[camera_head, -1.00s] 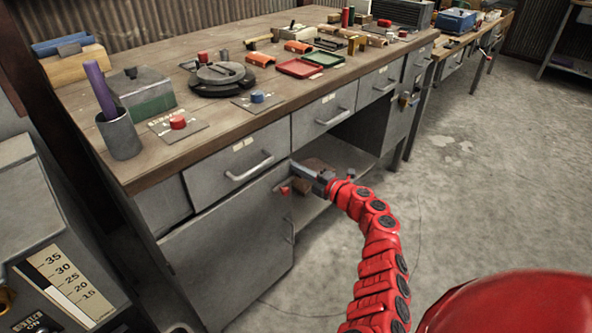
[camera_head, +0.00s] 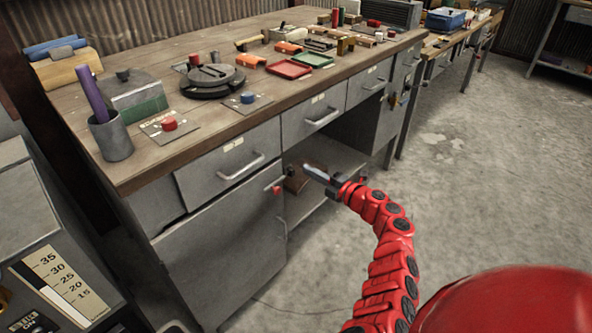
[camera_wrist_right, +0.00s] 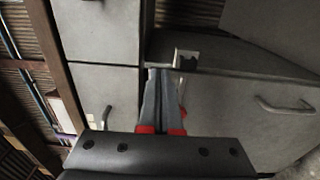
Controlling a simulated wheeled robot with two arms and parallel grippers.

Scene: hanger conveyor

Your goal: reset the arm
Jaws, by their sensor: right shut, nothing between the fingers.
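My right gripper (camera_head: 318,174) is at the end of the red segmented arm, in front of the open bay of the grey workbench. Its fingers are shut with nothing between them. The right wrist view shows the two grey fingers (camera_wrist_right: 160,100) with red bases held together, pointing at the grey cabinet fronts. My left gripper is not in view.
The workbench (camera_head: 90,125) has drawers and a cabinet door (camera_head: 225,255) with a red knob (camera_head: 277,189). A purple rod stands in a grey cup (camera_head: 112,138). Red and blue buttons sit near the front edge. A grey gauge box (camera_head: 40,235) stands left. The concrete floor at right is clear.

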